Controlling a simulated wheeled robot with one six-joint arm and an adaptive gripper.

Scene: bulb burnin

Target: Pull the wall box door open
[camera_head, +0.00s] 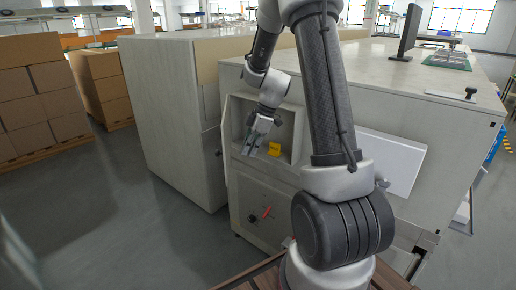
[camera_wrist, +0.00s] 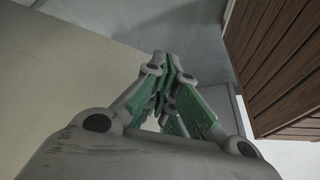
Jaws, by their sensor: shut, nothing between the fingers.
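The wall box (camera_head: 293,148) is a pale recessed box on the front of the light cabinet, left of centre in the head view. Its inside shows, with a yellow block (camera_head: 274,149) in it. A pale flat panel (camera_head: 392,165) stands out to the right of the box, behind my arm. It looks like the box door standing open, but my arm hides where it joins. My gripper (camera_head: 251,149) is in front of the box's left part, pointing down, shut and empty. Its green-sided fingers meet in the wrist view (camera_wrist: 166,62), with nothing between them.
A tall pale cabinet (camera_head: 165,120) stands to the left, and stacked cartons (camera_head: 40,105) stand further left. A monitor (camera_head: 407,32) stands on the top. The grey floor at left is clear.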

